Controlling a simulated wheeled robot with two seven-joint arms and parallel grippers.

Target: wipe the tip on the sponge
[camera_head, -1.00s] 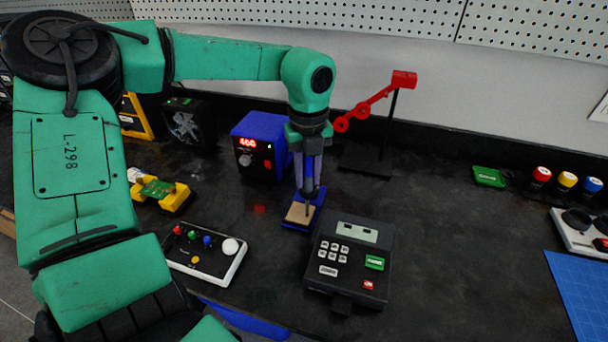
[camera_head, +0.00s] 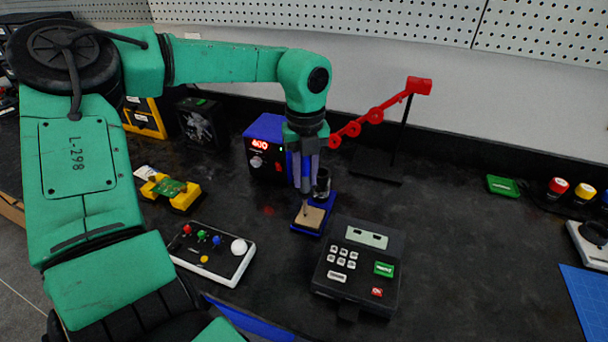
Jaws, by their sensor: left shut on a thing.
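The tan sponge (camera_head: 314,217) sits in a blue tray (camera_head: 304,231) at the middle of the black bench. My left gripper (camera_head: 304,182) points down above it, shut on the soldering iron (camera_head: 305,200), whose blue handle shows between the fingers. The iron's thin tip points down at the left part of the sponge; whether it touches or hovers just above, I cannot tell. A dark holder (camera_head: 323,184) stands behind the sponge, to the right of the gripper. My right gripper is not in view.
A blue station (camera_head: 262,150) reading 400 stands behind left. A keypad box (camera_head: 357,268) sits front right, a button panel (camera_head: 212,252) front left. A red jointed arm on a stand (camera_head: 376,115) rises behind right. Bench at right centre is clear.

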